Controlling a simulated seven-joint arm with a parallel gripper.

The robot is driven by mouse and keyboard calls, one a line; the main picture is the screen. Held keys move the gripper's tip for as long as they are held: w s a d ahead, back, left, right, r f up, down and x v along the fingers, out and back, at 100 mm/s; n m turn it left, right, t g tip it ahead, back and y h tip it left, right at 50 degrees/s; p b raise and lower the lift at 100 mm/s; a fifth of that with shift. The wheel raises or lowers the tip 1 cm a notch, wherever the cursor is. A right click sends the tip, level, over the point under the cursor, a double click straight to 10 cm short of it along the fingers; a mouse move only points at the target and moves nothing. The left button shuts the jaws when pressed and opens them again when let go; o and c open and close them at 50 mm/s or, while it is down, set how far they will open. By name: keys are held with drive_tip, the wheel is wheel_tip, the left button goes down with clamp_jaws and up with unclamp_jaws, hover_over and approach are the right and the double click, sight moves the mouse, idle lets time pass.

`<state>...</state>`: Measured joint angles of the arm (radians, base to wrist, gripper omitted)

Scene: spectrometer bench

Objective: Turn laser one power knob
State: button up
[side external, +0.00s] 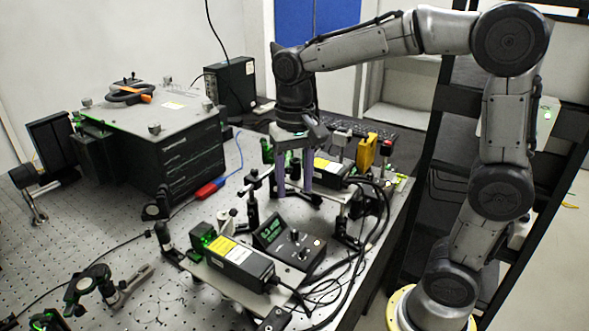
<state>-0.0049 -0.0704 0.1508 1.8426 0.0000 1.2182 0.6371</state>
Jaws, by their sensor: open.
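A black control box (297,250) with a lit green display and small knobs sits on the bench, right of centre. A black laser module (243,266) with yellow and white labels lies in front of it, on a plate. A second labelled module (330,169) stands farther back. I cannot tell which of these is laser one, or which knob is its power knob. My gripper (295,188) points down, open and empty, behind the control box and beside the rear module. Its fingertips are partly hidden among the optics, and I see no contact with a knob.
Post-mounted optics (253,200) stand close to my gripper. Black cables (350,275) loop along the bench's right side. The perforated bench (60,240) has free room at left.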

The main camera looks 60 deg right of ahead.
drive_tip(key=shift+r, duration=1.45)
drive_tip(key=s+r+t, duration=0.2)
drive_tip(key=s+r, duration=0.1)
drive_tip(key=s, duration=0.5)
drive_tip(key=s+f+n+t, duration=0.3)
drive_tip(key=s+f+n, duration=0.3)
drive_tip(key=s+n, duration=0.1)
drive_tip(key=shift+t, duration=0.3)
drive_tip(key=shift+d, duration=0.1)
